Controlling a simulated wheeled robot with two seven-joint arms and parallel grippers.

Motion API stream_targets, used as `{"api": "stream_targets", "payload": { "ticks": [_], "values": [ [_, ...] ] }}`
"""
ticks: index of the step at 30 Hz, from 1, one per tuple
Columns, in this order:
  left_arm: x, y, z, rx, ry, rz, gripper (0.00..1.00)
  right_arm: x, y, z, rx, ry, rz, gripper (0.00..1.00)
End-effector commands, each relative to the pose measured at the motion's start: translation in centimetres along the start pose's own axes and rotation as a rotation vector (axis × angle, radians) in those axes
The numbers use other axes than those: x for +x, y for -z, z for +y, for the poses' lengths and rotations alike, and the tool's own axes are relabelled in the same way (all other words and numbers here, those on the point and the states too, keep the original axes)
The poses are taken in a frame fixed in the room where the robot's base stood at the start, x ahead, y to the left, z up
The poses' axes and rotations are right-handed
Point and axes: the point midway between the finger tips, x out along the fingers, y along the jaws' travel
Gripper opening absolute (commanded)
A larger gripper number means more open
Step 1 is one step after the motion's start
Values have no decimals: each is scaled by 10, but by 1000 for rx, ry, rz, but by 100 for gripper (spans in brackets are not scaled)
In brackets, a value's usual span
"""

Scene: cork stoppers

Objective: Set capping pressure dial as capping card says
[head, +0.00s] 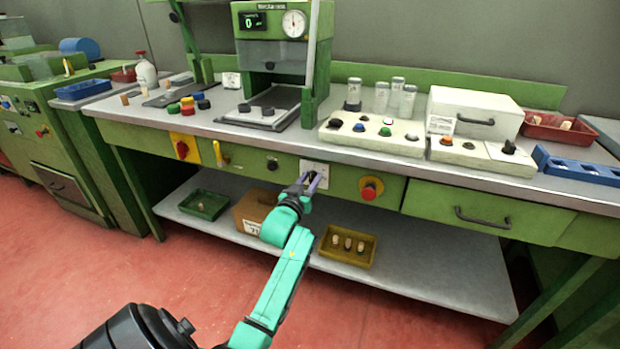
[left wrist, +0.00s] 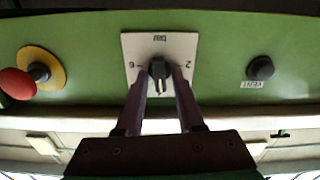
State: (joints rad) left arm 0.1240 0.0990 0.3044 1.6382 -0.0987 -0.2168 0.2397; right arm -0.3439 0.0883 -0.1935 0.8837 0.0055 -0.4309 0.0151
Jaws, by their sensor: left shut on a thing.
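The pressure dial is a dark knob (left wrist: 159,68) on a white plate (left wrist: 133,48), set in the green front panel of the bench. The plate also shows in the head view (head: 318,167). In the left wrist view it reads "bar", with a 2 and a 6 at its sides, upside down. My left gripper (head: 307,184) is in front of the panel, its two fingers closed on the sides of the knob (left wrist: 160,80). I cannot tell the exact setting. A small white card (head: 231,80) stands on the bench; its text is too small to read. My right gripper is not in view.
A red emergency button (head: 371,188) on a yellow ring is right of the dial. A black VENT knob (head: 272,164) and a red switch (head: 182,148) are to its left. The capping machine (head: 270,55) with a gauge stands above. Trays sit on the shelf below.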

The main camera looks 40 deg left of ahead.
Motion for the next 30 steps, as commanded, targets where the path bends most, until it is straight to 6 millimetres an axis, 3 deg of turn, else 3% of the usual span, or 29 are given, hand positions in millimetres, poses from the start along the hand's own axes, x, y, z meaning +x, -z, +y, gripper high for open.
{"api": "stream_targets", "payload": {
  "ticks": [8, 18, 30],
  "values": [
    [0, 4, 0, -203, 1, -4, 0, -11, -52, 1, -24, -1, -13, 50],
    [0, 2, -2, -505, 1, -4, 0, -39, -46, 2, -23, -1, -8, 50],
    [0, -1, -3, -738, 1, -4, 0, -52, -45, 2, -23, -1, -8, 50]
  ]
}}
